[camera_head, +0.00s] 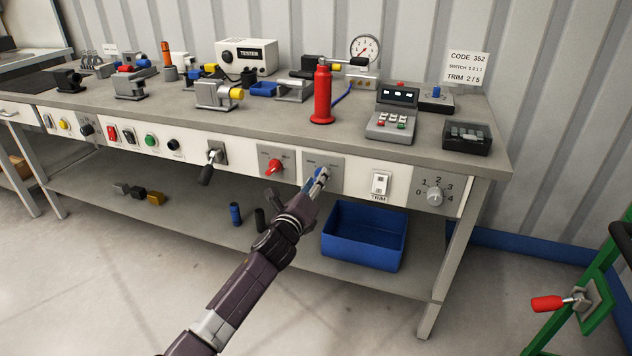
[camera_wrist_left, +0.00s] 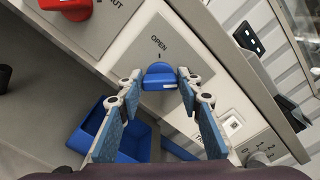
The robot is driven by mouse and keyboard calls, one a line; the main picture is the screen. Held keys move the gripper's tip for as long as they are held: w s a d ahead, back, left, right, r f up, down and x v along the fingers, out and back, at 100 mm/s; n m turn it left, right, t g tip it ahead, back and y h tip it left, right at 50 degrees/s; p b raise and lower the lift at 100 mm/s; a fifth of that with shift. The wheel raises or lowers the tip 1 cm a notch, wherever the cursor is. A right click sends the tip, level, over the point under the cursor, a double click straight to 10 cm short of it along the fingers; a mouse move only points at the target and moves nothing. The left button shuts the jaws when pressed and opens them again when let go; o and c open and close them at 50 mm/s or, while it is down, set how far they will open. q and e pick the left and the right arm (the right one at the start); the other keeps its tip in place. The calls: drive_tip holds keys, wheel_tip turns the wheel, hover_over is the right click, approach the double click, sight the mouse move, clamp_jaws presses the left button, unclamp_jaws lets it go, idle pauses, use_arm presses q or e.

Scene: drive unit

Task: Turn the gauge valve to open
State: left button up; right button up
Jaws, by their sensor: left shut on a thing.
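The gauge valve is a blue knob (camera_wrist_left: 160,77) on a grey plate marked OPEN on the bench's front panel. My left gripper (camera_wrist_left: 160,73) has a finger on each side of the knob and is shut on it. A short mark shows between the OPEN label and the knob; which way the knob points I cannot tell. In the head view my left gripper (camera_head: 319,179) is at the grey plate (camera_head: 335,166) and mostly hides the knob. The pressure gauge (camera_head: 364,49) stands on the bench top; its reading is too small to tell. My right gripper is not in view.
A red knob (camera_head: 273,168) is left of the valve, and a black-handled lever (camera_head: 207,171) juts out further left. The TRIM switch (camera_head: 380,184) and a numbered dial (camera_head: 434,195) are to the right. A blue bin (camera_head: 364,244) stands on the shelf below.

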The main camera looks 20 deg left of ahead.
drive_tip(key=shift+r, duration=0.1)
use_arm(q)
drive_tip(key=shift+f+n+p, duration=0.2)
drive_tip(key=shift+n+p, duration=1.35)
drive_tip(key=shift+n, duration=2.95)
drive_tip(key=shift+f+n+p, duration=0.2)
drive_tip(key=shift+n+p, duration=1.3)
drive_tip(key=shift+n, duration=3)
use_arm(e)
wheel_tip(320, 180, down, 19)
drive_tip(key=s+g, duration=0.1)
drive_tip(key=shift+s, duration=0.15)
use_arm(q)
drive_tip(key=o, duration=1.2)
drive_tip(key=shift+c, duration=0.2)
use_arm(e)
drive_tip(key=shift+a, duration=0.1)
use_arm(q)
drive_tip(key=shift+s, duration=0.1)
